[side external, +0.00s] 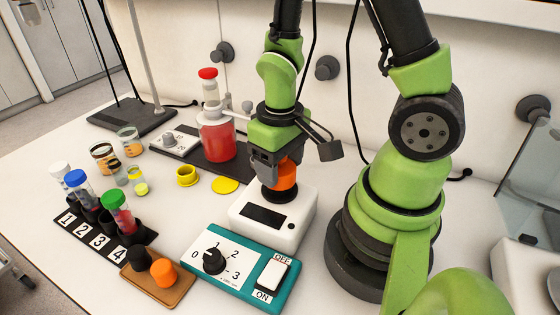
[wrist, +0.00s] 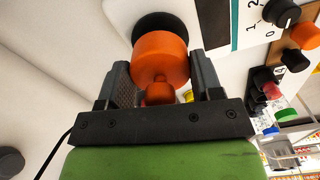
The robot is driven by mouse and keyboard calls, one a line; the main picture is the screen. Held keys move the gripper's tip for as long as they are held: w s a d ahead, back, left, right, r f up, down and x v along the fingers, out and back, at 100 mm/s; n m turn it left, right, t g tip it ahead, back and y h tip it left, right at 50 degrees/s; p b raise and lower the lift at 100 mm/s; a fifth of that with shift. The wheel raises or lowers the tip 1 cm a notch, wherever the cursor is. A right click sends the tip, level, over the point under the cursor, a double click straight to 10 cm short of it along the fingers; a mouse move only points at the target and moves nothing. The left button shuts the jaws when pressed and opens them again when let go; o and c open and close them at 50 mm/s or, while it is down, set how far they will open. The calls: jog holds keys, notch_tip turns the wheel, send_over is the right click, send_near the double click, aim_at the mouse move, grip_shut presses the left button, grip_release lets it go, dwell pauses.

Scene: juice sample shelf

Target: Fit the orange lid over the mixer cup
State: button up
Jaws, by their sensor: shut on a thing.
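The orange lid (side external: 286,176) is between the fingers of my gripper (side external: 277,172), directly above the black mixer cup (side external: 280,194) on the white mixer (side external: 250,222). In the wrist view, the fingers of my gripper (wrist: 160,72) stand on both sides of the orange lid (wrist: 162,52), with its small knob towards the palm. The black mixer cup (wrist: 158,20) shows behind the lid as a dark rim, mostly hidden. The lid looks upright in the side view. I cannot tell whether its lower edge touches the cup or sits around it.
A teal control box (side external: 238,276) with a dial and switch stands in front of the mixer. A wooden board (side external: 178,290) holds a black piece and another orange piece. A numbered tube rack (side external: 88,236) is at left. A yellow disc (side external: 225,185) lies left of the mixer.

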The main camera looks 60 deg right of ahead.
aim_at(282, 174)
jog(key=shift+f, duration=0.5)
dwell(0.3)
jog(key=o, duration=1)
notch_tip(282, 174, up, 9)
jog(key=shift+r, duration=0.75)
jog(key=s+a+r+t, duration=0.1)
jog(key=r+t, duration=0.1)
jog(key=r, duration=0.1)
jog(key=s+a+r+m+t+y, duration=0.1)
jog(key=s+r+t, duration=0.1)
jog(key=r, duration=0.2)
jog(key=s+a+r+t+y, duration=0.1)
jog(key=r+t, duration=0.2)
jog(key=shift+s+a+r, duration=0.3)
jog(key=shift+a+r, duration=0.05)
jog(key=shift+a, duration=0.05)
